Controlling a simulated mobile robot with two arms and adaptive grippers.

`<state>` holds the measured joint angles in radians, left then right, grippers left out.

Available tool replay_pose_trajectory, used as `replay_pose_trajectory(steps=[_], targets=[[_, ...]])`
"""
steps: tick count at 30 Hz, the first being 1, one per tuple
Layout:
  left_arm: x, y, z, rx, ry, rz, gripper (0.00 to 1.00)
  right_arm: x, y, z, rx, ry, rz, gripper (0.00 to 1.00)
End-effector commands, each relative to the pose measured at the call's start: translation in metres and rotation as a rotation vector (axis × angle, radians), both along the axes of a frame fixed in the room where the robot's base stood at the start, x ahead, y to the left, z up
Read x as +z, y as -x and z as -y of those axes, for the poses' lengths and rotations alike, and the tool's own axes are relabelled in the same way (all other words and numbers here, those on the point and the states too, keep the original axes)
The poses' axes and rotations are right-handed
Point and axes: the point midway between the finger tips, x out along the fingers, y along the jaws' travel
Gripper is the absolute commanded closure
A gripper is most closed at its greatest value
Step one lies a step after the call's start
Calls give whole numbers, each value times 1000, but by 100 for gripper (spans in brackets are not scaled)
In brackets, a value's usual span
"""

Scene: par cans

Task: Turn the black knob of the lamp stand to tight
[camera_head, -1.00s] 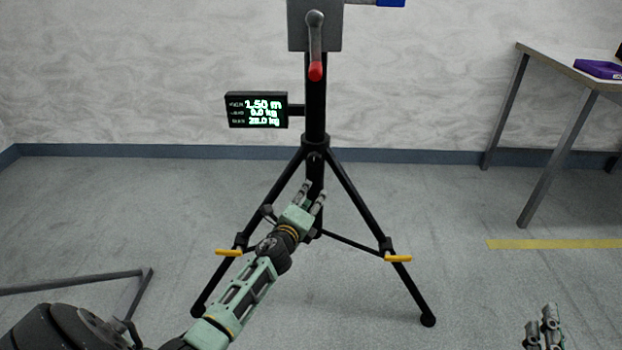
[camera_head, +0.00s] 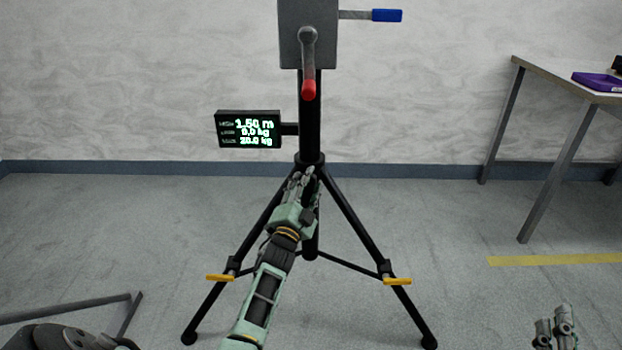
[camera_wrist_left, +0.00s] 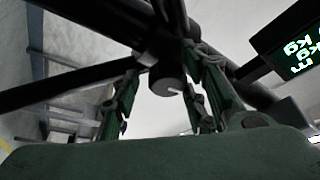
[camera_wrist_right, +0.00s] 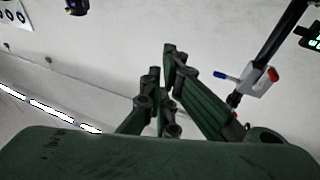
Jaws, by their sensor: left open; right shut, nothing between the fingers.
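The black lamp stand (camera_head: 345,205) stands upright on three spread legs. In the left wrist view, a dark round knob (camera_wrist_left: 167,78) with a small pale mark sits on the stand between my left gripper's fingers (camera_wrist_left: 160,90). The fingers are open, one on each side of it; I cannot tell whether they touch it. In the head view my left gripper (camera_head: 303,182) is in front of the leg joint and hides the knob. My right gripper (camera_head: 556,325) is shut and empty at the lower right, away from the stand; its fingers also show in the right wrist view (camera_wrist_right: 163,85).
A grey box with a red-tipped crank (camera_head: 309,70) and a blue-handled crank (camera_head: 387,15) tops the stand. A lit display (camera_head: 248,129) juts left. Yellow levers (camera_head: 220,277) are on the legs. A table (camera_head: 560,78) stands right; floor between is clear.

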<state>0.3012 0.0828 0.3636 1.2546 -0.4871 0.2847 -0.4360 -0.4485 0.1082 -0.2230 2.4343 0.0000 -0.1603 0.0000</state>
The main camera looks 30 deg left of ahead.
Motion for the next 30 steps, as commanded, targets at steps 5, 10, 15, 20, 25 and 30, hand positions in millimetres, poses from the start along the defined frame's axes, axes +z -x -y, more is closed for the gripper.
replay_pose_trajectory(steps=[5,10,15,20,25,30], targets=[[1,0,0,1,-1,-1,60,-2,0,0,-1,3,-10,100],[1,0,0,0,-2,0,62,-2,0,0,-1,3,-10,100],[1,-1,1,0,-2,0,77,-2,0,0,-1,3,-10,100],[0,-1,1,-1,-1,-3,91,-2,0,1,-1,3,-10,100],[-2,-1,2,-2,5,-1,98,-3,0,0,-1,3,-8,100],[-4,-1,4,-2,63,34,98,22,7,-2,9,-33,124,100]])
